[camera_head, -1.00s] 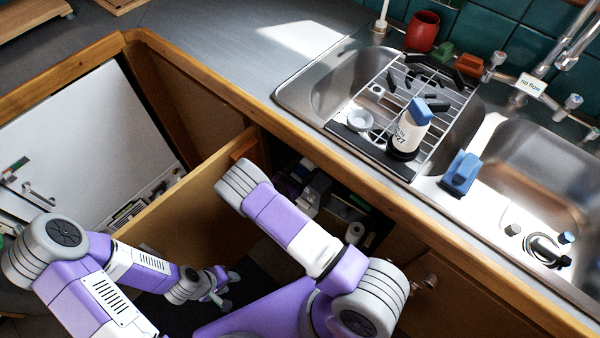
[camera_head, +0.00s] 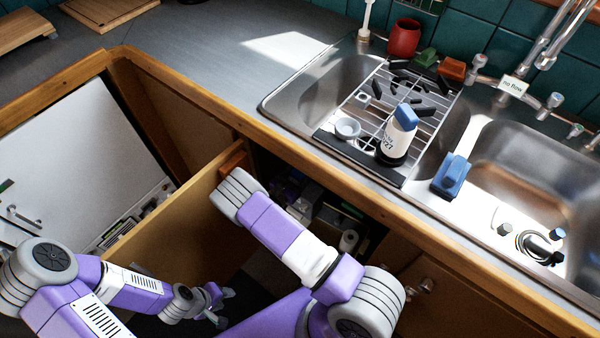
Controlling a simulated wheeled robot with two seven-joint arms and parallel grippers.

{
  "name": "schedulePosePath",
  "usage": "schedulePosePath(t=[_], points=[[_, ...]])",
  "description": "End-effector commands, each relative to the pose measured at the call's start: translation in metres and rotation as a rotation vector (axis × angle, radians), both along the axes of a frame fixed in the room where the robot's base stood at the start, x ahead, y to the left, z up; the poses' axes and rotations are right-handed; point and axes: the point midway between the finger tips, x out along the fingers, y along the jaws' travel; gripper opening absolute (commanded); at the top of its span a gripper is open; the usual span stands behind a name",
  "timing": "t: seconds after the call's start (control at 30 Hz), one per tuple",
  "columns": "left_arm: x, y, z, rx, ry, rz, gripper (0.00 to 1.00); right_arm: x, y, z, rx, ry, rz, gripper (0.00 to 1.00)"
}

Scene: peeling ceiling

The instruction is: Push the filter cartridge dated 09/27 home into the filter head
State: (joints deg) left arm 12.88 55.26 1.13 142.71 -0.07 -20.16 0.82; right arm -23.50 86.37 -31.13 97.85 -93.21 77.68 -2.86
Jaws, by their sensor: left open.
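A white filter cartridge (camera_head: 393,143) with a blue cap and black lower end stands on the wire rack over the left sink basin. Its label faces me; I can make out "27", and the rest is too small to read surely. I cannot pick out the filter head with certainty; the cabinet under the sink is dark and partly hidden by my arm. My left gripper (camera_head: 226,307) is open and empty, low in front of the open cabinet, far from the cartridge. My right arm crosses the cabinet opening, and its gripper is out of view.
The rack (camera_head: 424,132) also bears a small grey cup (camera_head: 347,129) and several black pieces. A blue object (camera_head: 451,175) sits on the sink divider. An open wooden door (camera_head: 172,225) stands beside my arms. Dark items (camera_head: 299,207) crowd the cabinet. The left counter is mostly clear.

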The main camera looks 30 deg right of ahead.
Motion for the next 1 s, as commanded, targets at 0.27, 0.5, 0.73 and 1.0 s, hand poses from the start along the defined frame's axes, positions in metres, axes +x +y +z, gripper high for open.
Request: schedulePosePath(t=[0.27, 0.5, 0.73, 1.0], points=[[0.0, 0.0, -0.001, 0.0, 0.0, 0.0, 0.43, 0.002, -0.004, 0.001, -0.001, -0.002, 0.0, 0.19], [0.0, 0.0, -0.002, 0.0, 0.0, 0.0, 0.43, 0.004, -0.009, 0.001, -0.001, -0.002, 0.0, 0.19], [0.0, 0.0, -0.003, 0.0, 0.0, 0.0, 0.43, 0.006, -0.015, 0.001, -0.001, -0.002, -0.001, 0.19], [0.0, 0.0, -0.003, 0.0, 0.0, 0.0, 0.43, 0.007, -0.018, 0.001, -0.001, -0.002, 0.0, 0.19]])
